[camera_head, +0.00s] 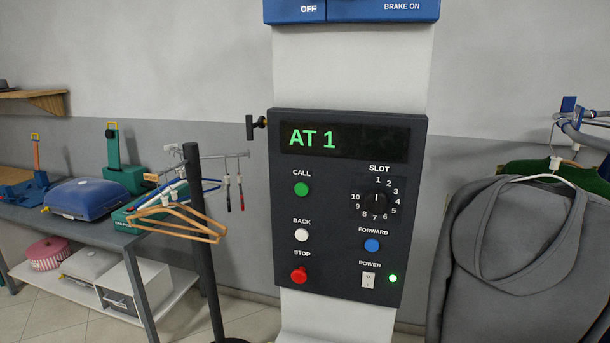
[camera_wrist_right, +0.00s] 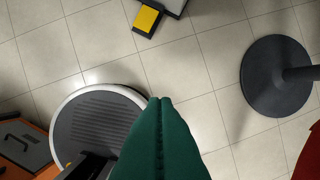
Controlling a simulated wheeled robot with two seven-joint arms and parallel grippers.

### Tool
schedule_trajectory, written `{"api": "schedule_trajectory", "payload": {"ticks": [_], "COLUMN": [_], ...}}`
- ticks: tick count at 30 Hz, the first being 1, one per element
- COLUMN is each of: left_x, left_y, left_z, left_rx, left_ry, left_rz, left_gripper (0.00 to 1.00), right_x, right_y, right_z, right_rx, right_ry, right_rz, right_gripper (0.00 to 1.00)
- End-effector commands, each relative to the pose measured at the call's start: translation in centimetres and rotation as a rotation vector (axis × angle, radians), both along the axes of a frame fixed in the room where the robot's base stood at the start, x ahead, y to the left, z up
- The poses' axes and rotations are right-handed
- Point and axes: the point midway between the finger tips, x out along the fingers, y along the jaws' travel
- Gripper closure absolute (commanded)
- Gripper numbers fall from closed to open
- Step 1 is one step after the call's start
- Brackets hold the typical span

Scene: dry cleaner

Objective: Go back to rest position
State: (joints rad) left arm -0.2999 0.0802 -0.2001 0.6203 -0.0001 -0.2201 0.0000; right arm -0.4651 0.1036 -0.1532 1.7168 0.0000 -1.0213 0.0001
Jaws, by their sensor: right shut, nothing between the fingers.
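My right gripper (camera_wrist_right: 161,103) shows in the right wrist view as two green fingers pressed together, with nothing between them. It points down over the tiled floor and touches nothing that I can see. Neither gripper shows in the head view, and my left gripper is in no frame. In the head view a dark control panel (camera_head: 342,275) on a white column faces me. Its display (camera_head: 345,141) reads "AT 1", and the green light beside the power switch is lit.
A black stand (camera_head: 203,250) with hangers is left of the panel; a round black stand base (camera_wrist_right: 275,76) is in the wrist view. A cluttered bench (camera_head: 85,233) is at left. A grey garment (camera_head: 520,260) hangs at right. A yellow pedal-like block (camera_wrist_right: 147,20) is near the wrist view's top.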

Motion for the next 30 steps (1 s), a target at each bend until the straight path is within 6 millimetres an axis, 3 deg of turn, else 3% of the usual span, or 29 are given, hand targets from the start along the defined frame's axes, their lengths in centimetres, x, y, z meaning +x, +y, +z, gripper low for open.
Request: {"api": "schedule_trajectory", "payload": {"ticks": [1, 6, 13, 18, 21, 30], "left_x": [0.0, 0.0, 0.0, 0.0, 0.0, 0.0], "left_y": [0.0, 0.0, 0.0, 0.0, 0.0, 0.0], "left_z": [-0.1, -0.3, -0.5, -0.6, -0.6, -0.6], "left_rx": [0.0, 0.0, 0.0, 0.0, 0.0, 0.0], "left_ry": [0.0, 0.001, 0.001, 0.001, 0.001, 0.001], "left_rz": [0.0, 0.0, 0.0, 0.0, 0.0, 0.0], "left_gripper": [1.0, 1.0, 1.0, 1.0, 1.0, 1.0], "right_x": [-1.0, -4.8, -11.9, -16.1, -17.4, -18.1], "right_y": [-0.1, -0.7, -1.9, -2.8, -3.1, -3.2], "right_z": [-2.8, -10.3, -17.7, -20.2, -20.8, -21.0], "right_rx": [-0.003, -0.008, -0.013, -0.018, -0.018, -0.018], "right_ry": [0.02, 0.056, 0.101, 0.121, 0.126, 0.127], "right_rz": [0.002, 0.01, 0.02, 0.026, 0.028, 0.029], "right_gripper": [1.0, 1.0, 1.0, 1.0, 1.0, 1.0]}}
